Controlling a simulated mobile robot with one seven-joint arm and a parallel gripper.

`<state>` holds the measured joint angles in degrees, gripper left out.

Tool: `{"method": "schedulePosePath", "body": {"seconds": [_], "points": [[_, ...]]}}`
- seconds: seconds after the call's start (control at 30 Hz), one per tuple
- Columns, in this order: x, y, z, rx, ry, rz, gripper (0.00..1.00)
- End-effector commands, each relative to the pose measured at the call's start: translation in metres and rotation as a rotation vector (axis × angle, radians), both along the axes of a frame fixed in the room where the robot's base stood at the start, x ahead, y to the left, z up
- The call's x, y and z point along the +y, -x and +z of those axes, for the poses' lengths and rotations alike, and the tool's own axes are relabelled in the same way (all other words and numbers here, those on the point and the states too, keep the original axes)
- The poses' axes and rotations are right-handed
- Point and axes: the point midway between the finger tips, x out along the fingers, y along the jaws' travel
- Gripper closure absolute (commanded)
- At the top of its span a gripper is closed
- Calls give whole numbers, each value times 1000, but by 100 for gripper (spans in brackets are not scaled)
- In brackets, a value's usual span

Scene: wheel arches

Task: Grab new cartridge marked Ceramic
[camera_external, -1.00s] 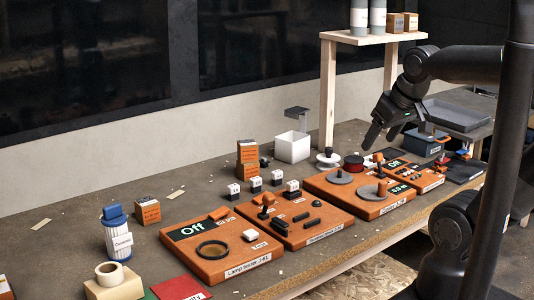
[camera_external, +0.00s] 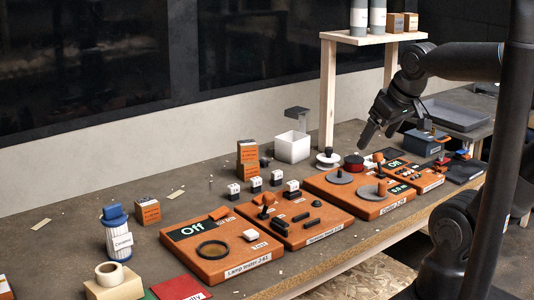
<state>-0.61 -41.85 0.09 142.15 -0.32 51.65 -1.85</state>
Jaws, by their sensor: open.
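My gripper (camera_external: 374,137) hangs in the air over the right part of the bench, above the orange panels and far to the right of the cartridge. It points down and to the left, and it is open with nothing seen between its fingers.
A tape roll on a block (camera_external: 112,281) stands just in front of the cartridge. A small orange-labelled box (camera_external: 147,210) stands to its right. Orange panels, including a lamp tester (camera_external: 215,248), line the front edge. A wooden shelf (camera_external: 327,95) rises behind.

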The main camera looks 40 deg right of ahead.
Motion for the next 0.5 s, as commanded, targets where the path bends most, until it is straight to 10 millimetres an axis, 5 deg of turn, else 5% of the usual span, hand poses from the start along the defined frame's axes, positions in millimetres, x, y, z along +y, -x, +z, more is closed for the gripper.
{"method": "schedulePosePath", "body": {"seconds": [0.27,0.5], "points": [[34,-70,33,34,215,423,17],[88,-144,51,52,435,879,17]]}}
